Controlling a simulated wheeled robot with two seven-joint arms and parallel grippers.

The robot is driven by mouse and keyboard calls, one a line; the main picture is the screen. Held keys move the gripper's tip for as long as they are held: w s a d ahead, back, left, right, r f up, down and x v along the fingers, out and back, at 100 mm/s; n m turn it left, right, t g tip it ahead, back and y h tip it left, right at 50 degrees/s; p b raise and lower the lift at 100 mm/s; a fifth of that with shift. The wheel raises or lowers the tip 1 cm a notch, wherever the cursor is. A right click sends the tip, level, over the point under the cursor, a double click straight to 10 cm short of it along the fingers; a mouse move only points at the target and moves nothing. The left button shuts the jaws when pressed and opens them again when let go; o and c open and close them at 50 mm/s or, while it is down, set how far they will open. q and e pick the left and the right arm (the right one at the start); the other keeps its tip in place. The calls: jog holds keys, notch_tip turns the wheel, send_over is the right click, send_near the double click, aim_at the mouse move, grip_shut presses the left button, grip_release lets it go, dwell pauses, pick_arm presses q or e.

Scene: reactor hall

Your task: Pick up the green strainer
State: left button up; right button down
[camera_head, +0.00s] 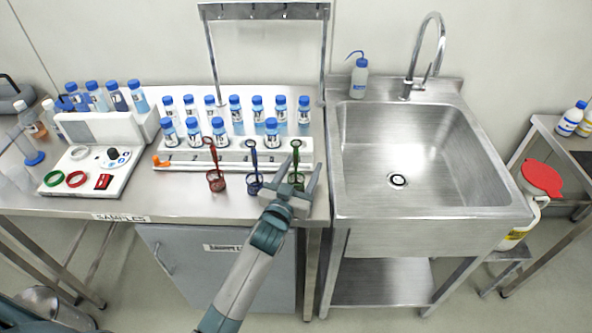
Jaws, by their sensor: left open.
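The green strainer (296,157) stands at the right end of a row of three, near the front right of the steel table. Its thin handle rises upright, and its lower part is partly hidden by my gripper. My left gripper (302,166) is open, with its two fingers pointing away from me, one to each side of the strainer in the picture. I cannot tell whether the fingers touch it. The blue strainer (254,182) and the red strainer (216,181) stand to the left. My right gripper is not in view.
A white rack (235,157) with several blue-capped bottles stands behind the strainers. A metal frame (211,60) rises over the table. A steel sink (400,180) adjoins on the right. A white panel (125,172) with coloured rings lies on the left.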

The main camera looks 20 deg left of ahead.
pick_arm(q)
jog(key=c, duration=1.1)
jog(key=shift+r, duration=0.1)
jog(key=shift+s+r, duration=0.3)
jog(key=shift+s, duration=0.1)
jog(key=s+r+b, duration=0.1)
jog(key=s+r, duration=0.1)
jog(key=s, duration=0.2)
jog(key=s+r, duration=0.3)
jog(key=s, duration=0.1)
jog(key=s+a+r+b, duration=0.1)
jog(key=s+r, duration=0.1)
jog(key=s, duration=0.3)
jog(key=shift+s+r+b, duration=0.1)
jog(key=shift+r+b, duration=0.05)
jog(key=shift+b, duration=0.15)
